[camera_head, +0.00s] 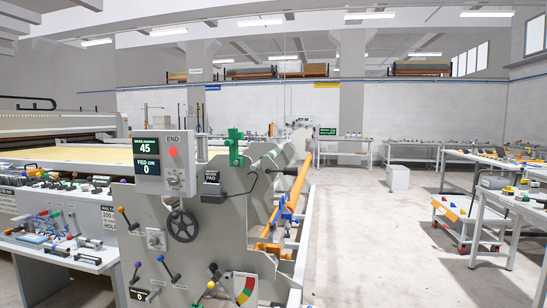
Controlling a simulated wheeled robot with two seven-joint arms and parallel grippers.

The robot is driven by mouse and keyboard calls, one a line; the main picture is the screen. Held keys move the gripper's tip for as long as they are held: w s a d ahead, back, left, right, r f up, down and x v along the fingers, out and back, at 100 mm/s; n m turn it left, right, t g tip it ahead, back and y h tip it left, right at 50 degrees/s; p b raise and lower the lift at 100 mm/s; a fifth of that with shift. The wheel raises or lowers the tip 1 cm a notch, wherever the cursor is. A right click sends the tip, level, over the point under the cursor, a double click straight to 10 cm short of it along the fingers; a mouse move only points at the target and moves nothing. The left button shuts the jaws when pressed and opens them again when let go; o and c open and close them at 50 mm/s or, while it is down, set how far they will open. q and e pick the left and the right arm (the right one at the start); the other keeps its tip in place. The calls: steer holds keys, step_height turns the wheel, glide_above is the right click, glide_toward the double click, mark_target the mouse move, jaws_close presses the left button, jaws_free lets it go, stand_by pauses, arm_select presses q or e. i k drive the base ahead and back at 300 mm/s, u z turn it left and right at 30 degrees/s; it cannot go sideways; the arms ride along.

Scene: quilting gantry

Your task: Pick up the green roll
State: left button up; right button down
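I cannot make out a green roll for certain in the head view. A green upright part (235,146) stands on top of the grey machine in the middle; it looks like a bracket or clamp rather than a roll. Neither of my grippers shows in this view.
The grey machine (205,235) with a handwheel (182,226) and control box (162,162) fills the near middle. A cluttered bench (85,256) is at left. Tables (520,207) and a cart (462,222) stand at right. Floor (385,250) between is clear, with a white box (398,177) farther back.

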mark_target(274, 153)
steer(key=z, duration=0.65)
steer(key=i, duration=1)
steer(key=u, duration=0.4)
